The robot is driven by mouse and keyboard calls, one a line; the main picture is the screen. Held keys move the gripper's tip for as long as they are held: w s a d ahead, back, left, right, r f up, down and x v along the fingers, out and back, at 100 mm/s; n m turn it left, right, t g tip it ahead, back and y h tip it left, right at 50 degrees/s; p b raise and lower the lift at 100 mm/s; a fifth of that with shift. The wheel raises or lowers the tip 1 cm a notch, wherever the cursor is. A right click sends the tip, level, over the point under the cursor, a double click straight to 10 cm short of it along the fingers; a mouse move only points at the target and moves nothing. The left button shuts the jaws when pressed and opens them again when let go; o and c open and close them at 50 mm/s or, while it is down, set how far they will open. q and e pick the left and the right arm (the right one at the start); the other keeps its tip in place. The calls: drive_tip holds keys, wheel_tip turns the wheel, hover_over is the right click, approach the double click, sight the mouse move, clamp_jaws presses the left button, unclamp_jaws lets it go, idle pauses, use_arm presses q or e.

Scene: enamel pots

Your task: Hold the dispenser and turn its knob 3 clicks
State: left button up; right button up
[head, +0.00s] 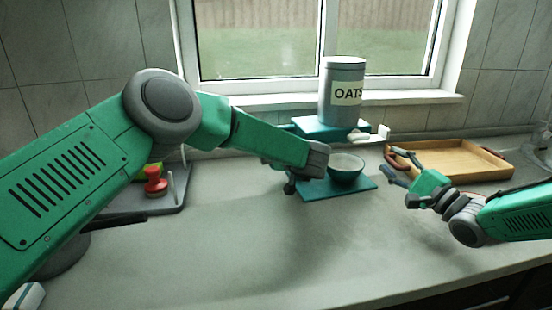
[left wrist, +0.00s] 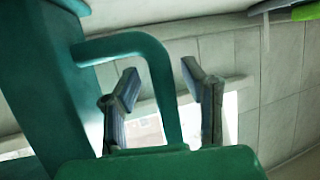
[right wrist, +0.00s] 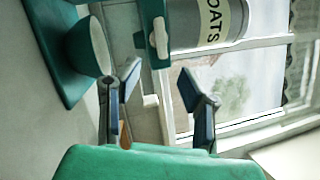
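The dispenser has a grey canister (head: 343,95) labelled OATS on a teal stand (head: 315,127), near the window. A pale knob (head: 366,137) sticks out at its right; it shows in the right wrist view (right wrist: 158,40). A teal bowl (head: 346,172) stands on the teal base (head: 335,190). My left gripper (left wrist: 160,80) is open, with a teal handle (left wrist: 125,42) of the dispenser between its fingers; in the head view my arm mostly hides it. My right gripper (head: 401,167) is open and empty, right of the bowl and short of the knob.
A wooden tray (head: 455,160) lies at the back right, behind my right gripper. The front middle of the counter (head: 250,250) is clear.

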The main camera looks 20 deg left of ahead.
sight(359, 140)
use_arm(q)
drive_tip(key=shift+a, duration=0.2)
clamp_jaws()
drive_tip(key=shift+a+f, duration=0.1)
use_arm(e)
drive_tip(key=shift+a, duration=0.35)
drive_tip(key=o, duration=0.9)
use_arm(q)
drive_tip(key=shift+d, duration=0.2)
use_arm(e)
drive_tip(key=shift+o, duration=0.2)
drive_tip(key=shift+d, duration=0.25)
use_arm(q)
drive_tip(key=shift+d, duration=0.1)
use_arm(e)
drive_tip(key=s+a+r+n+t+h, duration=0.1)
drive_tip(key=s+n+h, duration=0.15)
drive_tip(key=n, duration=0.65)
drive_tip(key=s+r+n+t+h, duration=0.1)
drive_tip(key=n+h, duration=0.2)
drive_tip(key=n, duration=0.6)
drive_tip(key=x, duration=1.2)
drive_tip(key=shift+a, duration=0.15)
